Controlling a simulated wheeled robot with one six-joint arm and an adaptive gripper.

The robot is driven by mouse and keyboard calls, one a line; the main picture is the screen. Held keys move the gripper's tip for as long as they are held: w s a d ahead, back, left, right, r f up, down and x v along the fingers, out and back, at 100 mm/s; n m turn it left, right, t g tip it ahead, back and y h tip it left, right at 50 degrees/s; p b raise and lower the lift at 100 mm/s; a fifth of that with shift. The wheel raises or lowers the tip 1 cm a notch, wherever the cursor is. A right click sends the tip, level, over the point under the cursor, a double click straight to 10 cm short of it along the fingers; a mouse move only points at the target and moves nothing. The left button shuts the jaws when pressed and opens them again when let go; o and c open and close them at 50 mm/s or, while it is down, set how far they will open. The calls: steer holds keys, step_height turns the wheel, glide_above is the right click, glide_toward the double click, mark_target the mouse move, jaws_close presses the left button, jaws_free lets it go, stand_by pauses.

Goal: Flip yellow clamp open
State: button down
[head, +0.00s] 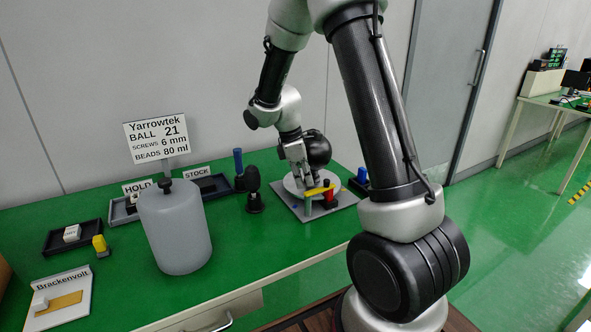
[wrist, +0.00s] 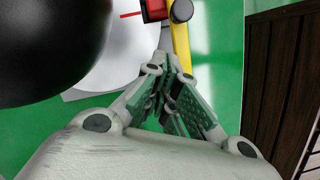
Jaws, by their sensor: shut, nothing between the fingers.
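The yellow clamp (head: 317,190) is a bar on a round white plate over a grey base, with a red block (head: 329,194) at its right end. In the wrist view the yellow bar (wrist: 181,45) runs up from the fingertips to a dark round pivot, beside the red block (wrist: 154,10). My gripper (head: 309,183) is shut and empty, its fingertips right at the bar; I cannot tell whether they touch it.
A large black ball (wrist: 45,45) stands close to the left of my fingers. The white plate (wrist: 110,60) lies below. A black stand with a blue handle (head: 239,162) is left of the base. A grey jar (head: 175,235) and trays stand further left on the green bench.

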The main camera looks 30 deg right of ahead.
mark_target(314, 193)
steer(key=shift+s+d+r, duration=0.1)
steer(key=shift+s+d, duration=0.2)
steer(key=shift+d, duration=0.25)
steer(key=shift+s+d+r, duration=0.1)
steer(key=shift+s+d, duration=0.15)
steer(key=shift+d, duration=0.3)
steer(key=shift+s+d+m, duration=0.2)
steer(key=shift+s+m, duration=0.05)
steer(key=shift+m, duration=0.95)
steer(key=m, duration=0.1)
steer(key=m+g, duration=0.1)
steer(key=shift+s+d+m+y, duration=0.15)
steer(key=shift+s+m+y, duration=0.15)
steer(key=shift+s+y, duration=0.1)
steer(key=m, duration=0.2)
steer(key=s+m+y, duration=0.1)
steer(key=m, duration=0.2)
steer(key=shift+s+g, duration=0.2)
steer(key=shift+g, duration=0.1)
steer(key=m, duration=0.2)
steer(key=s+m+y, duration=0.1)
steer(key=m, duration=0.3)
steer(key=shift+s+a+y, duration=0.3)
steer(key=shift+a, duration=0.05)
steer(key=shift+w, duration=0.1)
steer(key=shift+w+a, duration=0.5)
steer(key=shift+w, duration=0.05)
